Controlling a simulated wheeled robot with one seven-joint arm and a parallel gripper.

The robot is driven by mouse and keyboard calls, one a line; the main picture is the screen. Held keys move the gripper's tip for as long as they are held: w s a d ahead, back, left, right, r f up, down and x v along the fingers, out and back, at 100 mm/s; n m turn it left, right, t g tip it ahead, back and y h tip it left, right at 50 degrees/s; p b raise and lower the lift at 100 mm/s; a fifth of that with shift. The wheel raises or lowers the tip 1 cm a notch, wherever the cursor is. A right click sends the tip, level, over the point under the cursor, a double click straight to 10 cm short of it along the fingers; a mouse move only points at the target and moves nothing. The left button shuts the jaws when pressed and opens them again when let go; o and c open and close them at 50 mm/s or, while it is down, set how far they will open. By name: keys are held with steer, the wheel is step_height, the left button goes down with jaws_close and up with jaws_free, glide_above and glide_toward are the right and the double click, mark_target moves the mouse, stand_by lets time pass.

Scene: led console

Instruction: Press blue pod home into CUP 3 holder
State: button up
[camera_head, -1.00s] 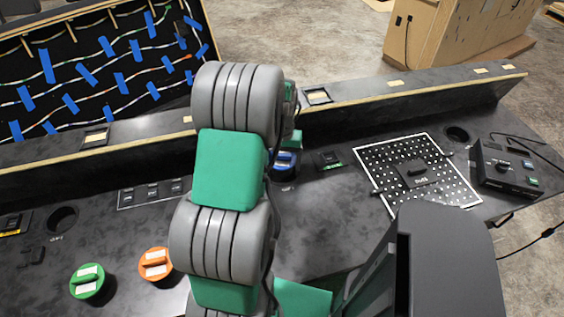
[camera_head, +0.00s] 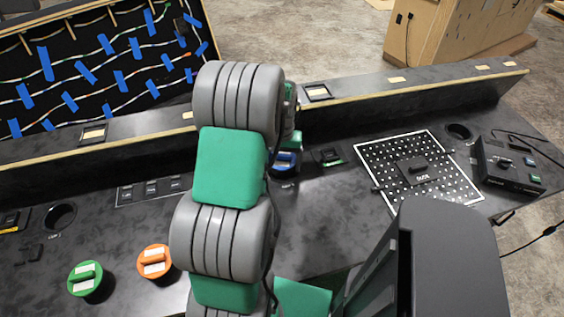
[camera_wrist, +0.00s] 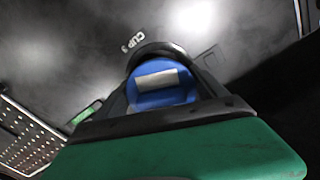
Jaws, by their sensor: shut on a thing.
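The blue pod (camera_wrist: 160,84) has a pale label on its top and sits at the dark round CUP 3 holder in the wrist view, with the "CUP 3" lettering beside it. My gripper (camera_wrist: 165,105) is shut on the pod, its dark fingers on either side. In the head view the blue pod (camera_head: 286,161) shows just right of my arm, at the foot of the raised back ledge. My arm hides the fingers there. How deep the pod sits in the holder cannot be told.
A green pod (camera_head: 86,278) and an orange pod (camera_head: 154,261) stand at the front left. Empty round holes lie at left (camera_head: 60,217) and far right (camera_head: 459,131). A perforated plate (camera_head: 418,172) and a black control box (camera_head: 508,164) are to the right.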

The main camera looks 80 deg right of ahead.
steer(key=shift+f+b, duration=0.3)
steer(key=shift+f, duration=0.25)
stand_by(0.4)
steer(key=o, duration=1.3)
steer(key=shift+a+f, duration=0.1)
